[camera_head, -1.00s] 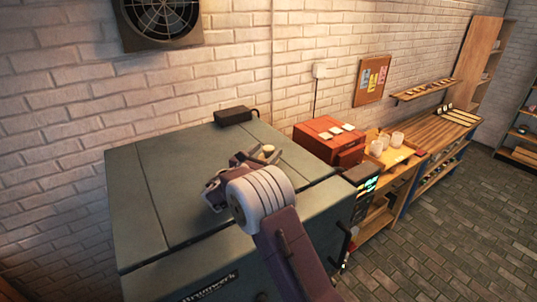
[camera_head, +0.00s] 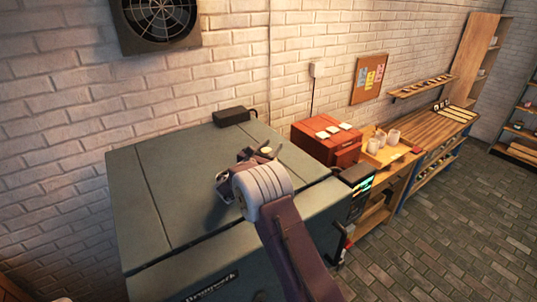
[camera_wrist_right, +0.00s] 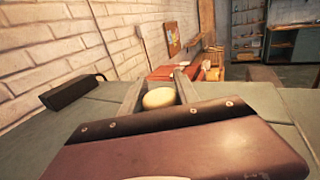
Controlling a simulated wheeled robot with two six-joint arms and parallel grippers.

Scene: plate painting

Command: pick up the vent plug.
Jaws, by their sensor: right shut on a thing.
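The vent plug (camera_wrist_right: 159,97) is a small cream, rounded piece. In the right wrist view it sits between the two fingers of my right gripper (camera_wrist_right: 160,86), which is shut on it. In the head view my right gripper (camera_head: 270,148) is over the grey top of the kiln (camera_head: 163,165), and the plug shows as a small pale spot between its fingers. The plug's underside is hidden, and I cannot see the hole it belongs to. My left gripper is not in view.
A black box (camera_head: 232,115) lies at the back of the kiln top by the brick wall. A red box (camera_head: 325,140) with pale tiles stands to the right, beside a wooden bench with white cups (camera_head: 375,144). The left part of the kiln top is clear.

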